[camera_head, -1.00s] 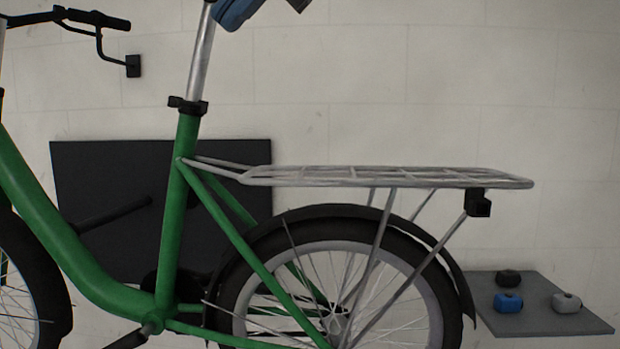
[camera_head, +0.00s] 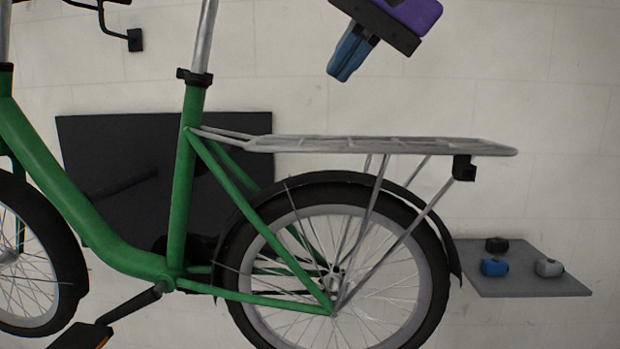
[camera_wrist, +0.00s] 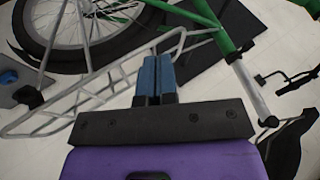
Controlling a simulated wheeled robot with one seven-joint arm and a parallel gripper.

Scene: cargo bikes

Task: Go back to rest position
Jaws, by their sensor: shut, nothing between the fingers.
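My gripper (camera_head: 343,74) is at the top of the head view, above and clear of the bike's rear rack (camera_head: 380,146). Its blue fingers are together with nothing between them, and it points down and to the left. In the wrist view the shut fingers (camera_wrist: 155,62) stand in front of the rack (camera_wrist: 90,75), apart from it as far as I can tell. The green bike (camera_head: 176,200) stands upright, with its rear wheel (camera_head: 245,290) below the rack. The saddle is out of the head view.
A grey board (camera_head: 530,286) behind the rear wheel carries a black block (camera_head: 497,244), a blue block (camera_head: 494,267) and a light grey block (camera_head: 548,267). A dark panel (camera_head: 100,150) lies behind the frame. A small black box (camera_head: 464,168) hangs under the rack's rear end.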

